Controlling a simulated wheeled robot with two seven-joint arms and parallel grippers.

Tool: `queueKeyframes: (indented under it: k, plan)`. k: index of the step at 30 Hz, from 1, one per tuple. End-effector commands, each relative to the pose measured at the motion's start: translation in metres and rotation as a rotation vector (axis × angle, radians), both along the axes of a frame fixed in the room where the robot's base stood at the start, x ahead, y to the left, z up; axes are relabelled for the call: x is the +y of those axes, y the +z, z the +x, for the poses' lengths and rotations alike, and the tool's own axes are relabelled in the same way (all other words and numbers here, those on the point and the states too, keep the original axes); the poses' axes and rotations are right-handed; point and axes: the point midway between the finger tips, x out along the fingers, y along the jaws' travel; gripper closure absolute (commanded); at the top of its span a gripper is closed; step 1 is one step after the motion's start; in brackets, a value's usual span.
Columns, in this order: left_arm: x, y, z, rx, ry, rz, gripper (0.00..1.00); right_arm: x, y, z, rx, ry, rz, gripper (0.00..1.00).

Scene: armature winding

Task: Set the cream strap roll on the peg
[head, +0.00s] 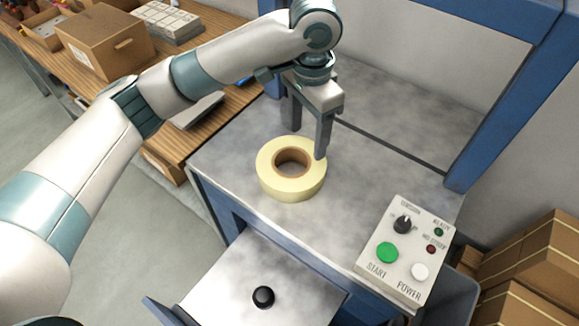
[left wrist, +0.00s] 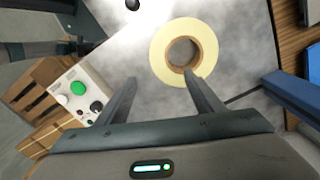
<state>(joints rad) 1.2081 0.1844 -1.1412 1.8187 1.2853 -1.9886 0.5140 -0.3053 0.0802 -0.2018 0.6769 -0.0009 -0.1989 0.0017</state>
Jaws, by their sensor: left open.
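The cream strap roll (head: 306,182) lies flat on the grey machine top, its brown core facing up; it also shows in the left wrist view (left wrist: 206,40). A short black peg (head: 263,297) stands on the lower metal plate in front, empty; it shows at the top edge of the left wrist view (left wrist: 132,4). My left gripper (head: 306,142) is open and empty, pointing down above the far side of the roll. In the left wrist view its fingers (left wrist: 160,79) are apart, one of them near the roll's edge. My right gripper is not in view.
A control box (head: 408,250) with a green button and a knob stands at the right front of the machine top. Blue frame posts (head: 495,110) rise behind. A wooden bench (head: 185,125) with boxes stands at left, cartons (head: 530,265) at lower right.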

Motion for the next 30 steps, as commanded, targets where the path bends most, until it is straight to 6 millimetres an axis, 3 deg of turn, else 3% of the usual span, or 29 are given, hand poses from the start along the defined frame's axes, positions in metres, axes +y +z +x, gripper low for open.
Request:
queueKeyframes:
  k: [5,15,24,30]
  plan:
    - [0.001,-0.012,0.000,0.003,0.000,0.001,0.39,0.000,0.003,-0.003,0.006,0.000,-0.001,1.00]
    - [0.001,-0.068,-0.001,0.003,0.000,0.001,0.39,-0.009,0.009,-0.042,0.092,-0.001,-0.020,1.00]
    - [0.001,-0.113,0.000,0.002,0.000,0.001,0.39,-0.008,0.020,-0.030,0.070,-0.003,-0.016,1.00]
    - [0.000,-0.122,0.000,0.001,-0.001,0.001,0.39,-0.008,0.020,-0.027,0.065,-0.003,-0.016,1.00]
